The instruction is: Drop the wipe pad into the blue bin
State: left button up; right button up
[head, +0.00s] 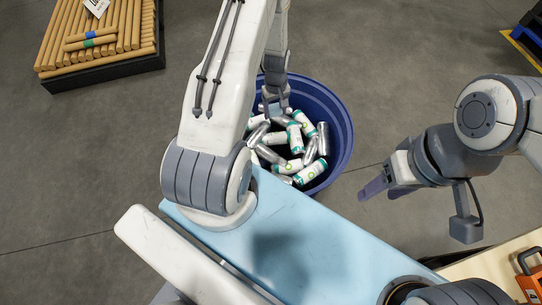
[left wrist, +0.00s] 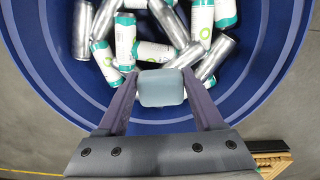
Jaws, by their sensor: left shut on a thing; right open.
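The blue bin (head: 341,121) stands on the floor and holds several silver cans and white-and-green cans. My left gripper (head: 276,112) is over the bin, pointing down into it. In the left wrist view my left gripper (left wrist: 160,92) is shut on the wipe pad (left wrist: 161,88), a small grey-blue block between the fingertips. The blue bin (left wrist: 75,90) and its cans fill the view behind the pad. I cannot make out the pad clearly in the head view. My right gripper (head: 382,191) is open and empty, to the right of the bin.
A tan table (head: 510,262) with an orange item (head: 531,284) is at the bottom right. The grey floor around the bin is mostly clear.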

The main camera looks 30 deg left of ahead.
aim_at(275, 116)
pick_arm(q)
notch_tip(275, 116, down, 4)
jog(key=shift+r+b, duration=0.2)
jog(key=shift+b, duration=0.75)
jog(key=o, duration=1.3)
jog(key=shift+r, duration=0.1)
notch_tip(275, 116, up, 10)
jog(key=shift+r+b, duration=0.2)
jog(key=shift+b, duration=0.45)
